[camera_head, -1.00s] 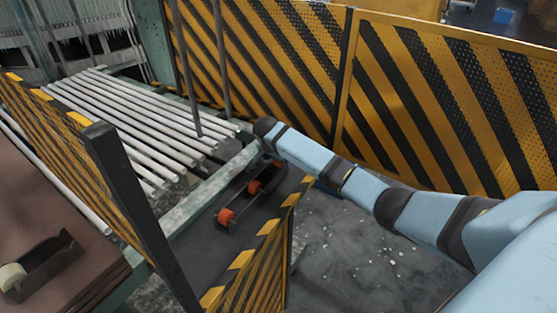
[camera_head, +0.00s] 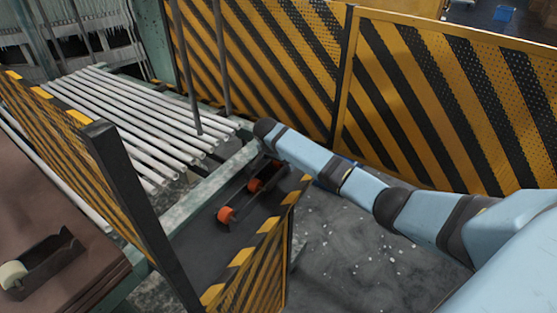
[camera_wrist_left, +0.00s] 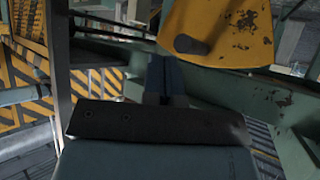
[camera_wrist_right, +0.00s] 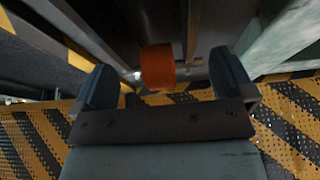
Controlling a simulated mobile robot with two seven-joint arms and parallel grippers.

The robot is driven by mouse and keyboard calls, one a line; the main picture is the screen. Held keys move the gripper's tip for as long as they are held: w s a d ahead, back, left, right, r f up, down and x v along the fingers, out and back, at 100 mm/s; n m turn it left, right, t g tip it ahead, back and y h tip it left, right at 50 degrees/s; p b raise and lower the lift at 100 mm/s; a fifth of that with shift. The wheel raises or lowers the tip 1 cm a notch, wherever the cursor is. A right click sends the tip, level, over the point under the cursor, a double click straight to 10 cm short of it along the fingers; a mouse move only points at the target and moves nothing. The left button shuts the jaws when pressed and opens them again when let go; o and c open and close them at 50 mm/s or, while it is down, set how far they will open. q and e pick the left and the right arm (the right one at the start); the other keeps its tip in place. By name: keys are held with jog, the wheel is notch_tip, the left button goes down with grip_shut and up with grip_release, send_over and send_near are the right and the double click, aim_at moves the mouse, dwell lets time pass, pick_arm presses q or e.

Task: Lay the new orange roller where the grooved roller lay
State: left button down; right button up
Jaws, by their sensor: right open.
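The fingers stand apart on both sides with a visible gap. I cannot pick out the grooved roller.
A bed of pale rollers (camera_head: 140,120) lies left of the green rail (camera_head: 205,190). Striped guard panels (camera_head: 440,100) stand behind, with others on the left and in front. Two upright posts rise over the roller bed.

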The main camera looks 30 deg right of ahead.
jog(key=v, duration=1.2)
jog(key=shift+r, duration=0.3)
jog(key=shift+s, duration=0.1)
